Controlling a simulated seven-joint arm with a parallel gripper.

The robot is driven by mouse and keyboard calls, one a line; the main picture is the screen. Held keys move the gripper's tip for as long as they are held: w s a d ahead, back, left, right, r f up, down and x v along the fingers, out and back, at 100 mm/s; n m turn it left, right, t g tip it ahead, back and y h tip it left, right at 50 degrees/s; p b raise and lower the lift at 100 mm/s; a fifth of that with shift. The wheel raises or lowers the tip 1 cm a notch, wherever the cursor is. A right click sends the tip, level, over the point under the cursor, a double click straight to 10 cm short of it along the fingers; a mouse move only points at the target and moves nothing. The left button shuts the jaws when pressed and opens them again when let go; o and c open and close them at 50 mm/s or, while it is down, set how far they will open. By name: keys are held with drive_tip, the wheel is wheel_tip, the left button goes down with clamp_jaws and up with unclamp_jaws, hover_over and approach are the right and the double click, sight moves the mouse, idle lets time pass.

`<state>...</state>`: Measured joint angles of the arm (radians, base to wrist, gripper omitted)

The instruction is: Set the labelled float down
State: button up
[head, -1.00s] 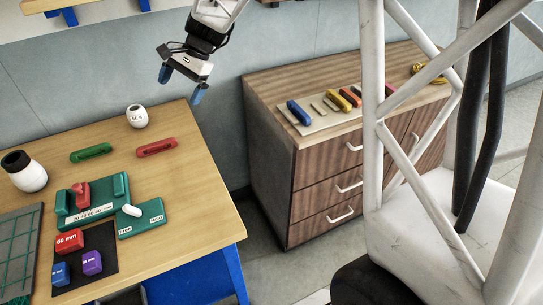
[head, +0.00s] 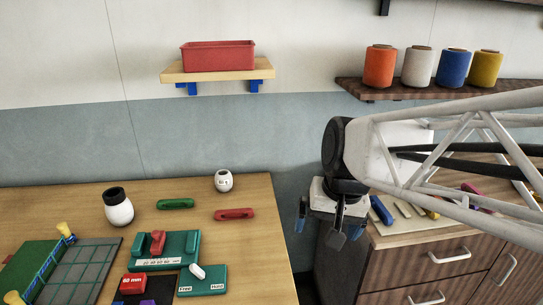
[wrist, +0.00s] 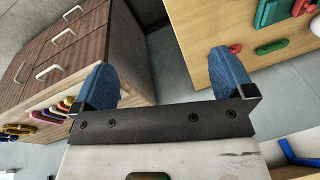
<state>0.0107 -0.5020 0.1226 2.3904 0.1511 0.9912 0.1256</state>
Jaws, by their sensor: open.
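A small white rounded float (head: 223,183) with dark marks on its front stands upright at the back of the wooden table (head: 258,225). A larger white float-like body with a black top (head: 118,208) stands to its left; I cannot make out a label on it. My gripper (head: 320,228) is open and empty, with blue fingertips pointing down. It hangs right of the table, in front of the drawer cabinet's left side, apart from both floats. In the wrist view the two blue fingers (wrist: 163,78) are spread with nothing between them.
A green piece (head: 176,204) and a red piece (head: 235,214) lie near the floats. A green block fixture (head: 165,255) and green board (head: 205,285) sit in front. The drawer cabinet (head: 420,275) bears several coloured tools. A red bin (head: 217,56) stands on a wall shelf.

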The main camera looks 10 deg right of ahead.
drive_tip(key=s+d+f+n+t+h, duration=0.1)
drive_tip(key=s+d+n, duration=0.1)
drive_tip(key=s, duration=0.5)
drive_tip(key=shift+s+f+h, duration=0.15)
drive_tip(key=shift+f+h, duration=0.15)
drive_tip(key=shift+f, duration=0.05)
drive_tip(key=shift+d, duration=0.1)
idle(0.8)
